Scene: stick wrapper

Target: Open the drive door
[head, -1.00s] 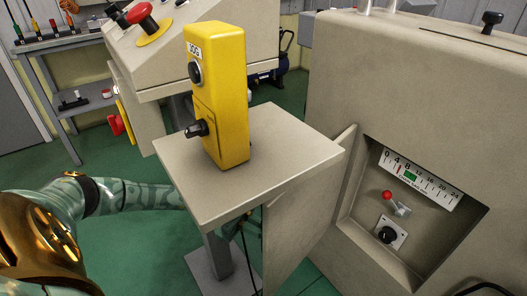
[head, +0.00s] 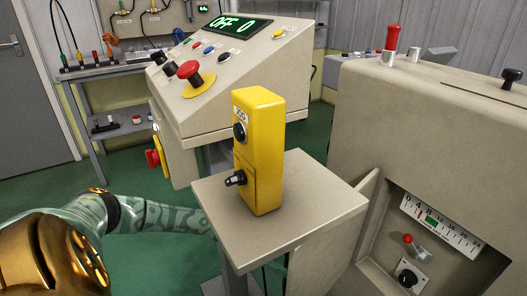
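A beige door panel (head: 336,240) stands out from the left edge of a recess in the beige machine (head: 425,130) at right. It looks swung open, partly hidden behind the small table. The recess shows a scale (head: 440,226), a red-tipped lever (head: 416,248) and a black knob (head: 408,278). My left arm comes in at the lower left and runs behind the small table, which hides its end, so I cannot make out the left gripper. My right gripper is not in view.
A yellow JOG box (head: 262,155) stands on the small table (head: 325,205), between my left arm and the recess. Behind is a sloped console (head: 240,75) with a display reading OFF 0 and a red button (head: 189,70). Green floor (head: 150,262) is clear at left.

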